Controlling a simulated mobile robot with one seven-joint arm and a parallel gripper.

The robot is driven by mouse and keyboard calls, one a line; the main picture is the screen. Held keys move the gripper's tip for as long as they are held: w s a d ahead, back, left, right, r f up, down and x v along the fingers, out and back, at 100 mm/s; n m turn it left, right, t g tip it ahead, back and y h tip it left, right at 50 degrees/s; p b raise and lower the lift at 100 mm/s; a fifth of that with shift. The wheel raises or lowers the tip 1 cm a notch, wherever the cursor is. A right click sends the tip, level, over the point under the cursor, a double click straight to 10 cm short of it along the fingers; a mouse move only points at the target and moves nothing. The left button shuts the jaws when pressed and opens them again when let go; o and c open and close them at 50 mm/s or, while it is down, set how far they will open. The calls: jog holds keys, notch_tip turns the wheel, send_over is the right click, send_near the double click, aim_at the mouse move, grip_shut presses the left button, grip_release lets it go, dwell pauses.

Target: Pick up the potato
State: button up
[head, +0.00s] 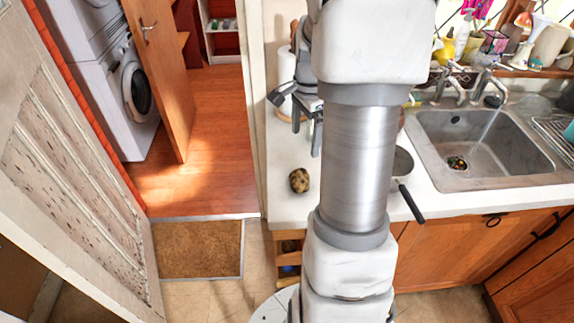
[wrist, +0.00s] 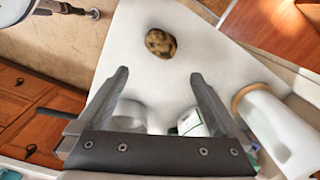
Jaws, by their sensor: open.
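The potato (head: 299,180) is brown with dark patches and lies on the white counter near its left front end in the head view. In the wrist view the potato (wrist: 160,43) lies ahead of the fingertips, roughly centred between them and clear of both. My gripper (wrist: 158,75) is open and empty, its two fingers spread wide. In the head view my gripper (head: 306,135) is above the counter, farther back than the potato. My own arm hides part of the counter to its right.
A pan (head: 402,165) with a dark handle sits right of my arm, its handle jutting over the counter edge. A paper roll (wrist: 282,135) stands beside my gripper. The counter around the potato is clear.

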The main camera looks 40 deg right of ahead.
send_near(300, 175)
notch_tip(300, 175, down, 5)
jog(key=shift+d+f, duration=0.1)
jog(key=shift+f, duration=0.1)
jog(key=shift+w+f+p, duration=0.2)
jog(key=shift+f+p, duration=0.2)
jog(key=shift+f, duration=2.55)
jog(key=c, duration=1.1)
jog(key=shift+r, duration=0.1)
